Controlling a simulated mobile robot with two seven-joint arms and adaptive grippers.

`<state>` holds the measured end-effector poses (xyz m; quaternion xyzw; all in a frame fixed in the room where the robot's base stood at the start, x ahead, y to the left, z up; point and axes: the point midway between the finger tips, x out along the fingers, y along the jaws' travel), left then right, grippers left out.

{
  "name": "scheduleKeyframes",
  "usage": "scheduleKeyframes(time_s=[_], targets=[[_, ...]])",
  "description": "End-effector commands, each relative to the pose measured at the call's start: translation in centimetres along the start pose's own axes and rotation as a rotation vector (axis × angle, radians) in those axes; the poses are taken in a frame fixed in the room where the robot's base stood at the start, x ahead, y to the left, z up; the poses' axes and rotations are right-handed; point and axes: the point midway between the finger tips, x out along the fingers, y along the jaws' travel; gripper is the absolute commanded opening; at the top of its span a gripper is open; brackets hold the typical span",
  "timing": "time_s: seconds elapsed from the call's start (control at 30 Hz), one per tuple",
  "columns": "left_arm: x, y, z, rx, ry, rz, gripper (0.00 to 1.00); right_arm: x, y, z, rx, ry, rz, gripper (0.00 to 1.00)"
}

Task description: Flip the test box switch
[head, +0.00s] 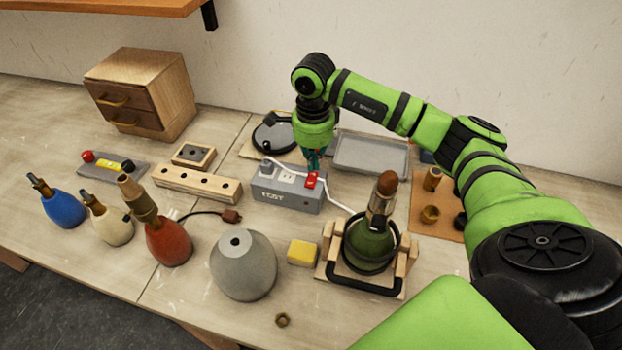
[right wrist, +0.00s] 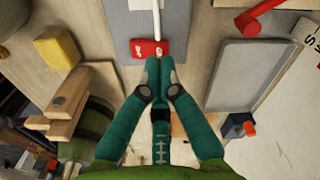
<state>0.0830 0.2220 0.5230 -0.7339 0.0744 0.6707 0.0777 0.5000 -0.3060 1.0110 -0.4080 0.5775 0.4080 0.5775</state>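The grey test box (head: 286,190) with TEST on its front stands in the middle of the bench. A red switch (head: 312,180) sits at the right end of its top. The switch also shows in the right wrist view (right wrist: 149,48), with a white cable or rod passing over it. My right gripper (head: 314,166) points down just above the switch. In the right wrist view the teal fingers (right wrist: 158,62) are together, with their tips at the near edge of the switch. I cannot tell whether they touch it. My left gripper is not in view.
A green lamp base (head: 370,245) sits in a wooden cradle in front of the box. A grey tray (head: 371,153) lies behind. A yellow block (head: 302,252), a grey lamp body (head: 243,266) and a drilled wooden block (head: 197,185) stand nearby.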

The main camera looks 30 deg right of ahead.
Motion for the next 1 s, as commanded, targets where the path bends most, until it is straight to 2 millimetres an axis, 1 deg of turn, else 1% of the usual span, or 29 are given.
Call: scheduleKeyframes(time_s=[1.0], targets=[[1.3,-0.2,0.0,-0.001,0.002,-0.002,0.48,1.4,0.0,0.0,0.000,0.000,0.000,0.00]])
